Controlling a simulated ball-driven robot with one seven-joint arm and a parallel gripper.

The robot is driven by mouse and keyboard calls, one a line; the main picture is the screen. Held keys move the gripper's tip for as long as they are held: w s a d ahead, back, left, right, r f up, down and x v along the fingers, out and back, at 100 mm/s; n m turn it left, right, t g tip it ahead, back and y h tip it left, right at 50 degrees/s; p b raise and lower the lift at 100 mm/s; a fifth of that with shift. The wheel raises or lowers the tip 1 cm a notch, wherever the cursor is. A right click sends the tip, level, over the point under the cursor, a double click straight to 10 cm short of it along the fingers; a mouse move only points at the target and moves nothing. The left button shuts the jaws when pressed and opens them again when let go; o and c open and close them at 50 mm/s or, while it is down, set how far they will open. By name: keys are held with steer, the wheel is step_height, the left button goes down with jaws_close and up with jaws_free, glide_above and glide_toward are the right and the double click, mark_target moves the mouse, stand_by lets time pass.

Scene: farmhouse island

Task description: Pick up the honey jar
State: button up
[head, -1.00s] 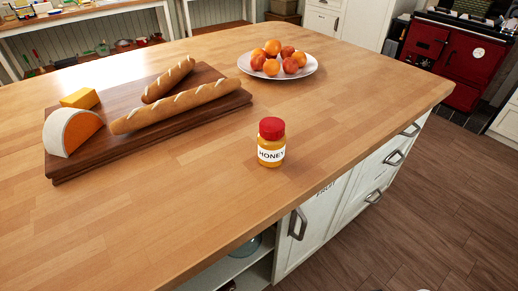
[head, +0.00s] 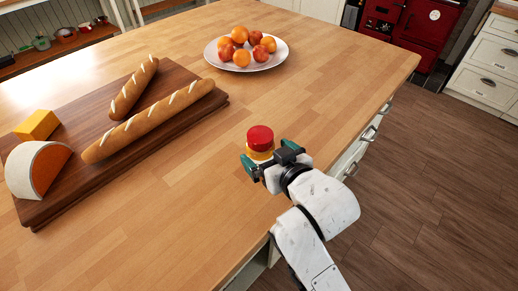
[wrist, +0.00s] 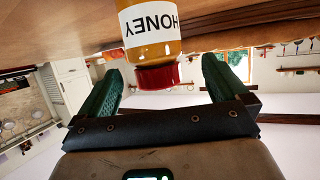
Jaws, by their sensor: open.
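The honey jar, with a red lid (head: 260,138) and yellow body, stands upright on the wooden island top near its right edge. My gripper (head: 270,156) is open at the jar's near side, its green-padded fingers spread to either side. The gripper and arm hide most of the jar's lower body in the head view. In the wrist view, the picture is upside down: the honey jar (wrist: 150,35) shows its white HONEY label, and its red lid lies between the two open fingers (wrist: 160,72). I cannot tell whether either finger touches it.
A dark cutting board (head: 45,208) with two baguettes (head: 150,120), a cheese wedge (head: 38,125) and a white-rinded cheese (head: 35,170) lies to the left. A white plate of fruit (head: 280,55) stands behind. The wood around the jar is clear. The island's edge is close on the right.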

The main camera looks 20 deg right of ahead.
steer(key=shift+d+r+p+x, duration=0.15)
steer(key=shift+p+x, duration=0.2)
steer(key=shift+x, duration=1.1)
steer(key=shift+d+r+p+x, duration=0.1)
steer(key=shift+d+p+x, duration=0.2)
steer(key=shift+x, duration=1.15)
steer(key=shift+a, duration=0.1)
steer(key=shift+c, duration=0.2)
steer(key=shift+r, duration=0.1)
steer(key=c, duration=1.3)
steer(key=shift+w+r, duration=0.1)
steer(key=shift+r, duration=0.05)
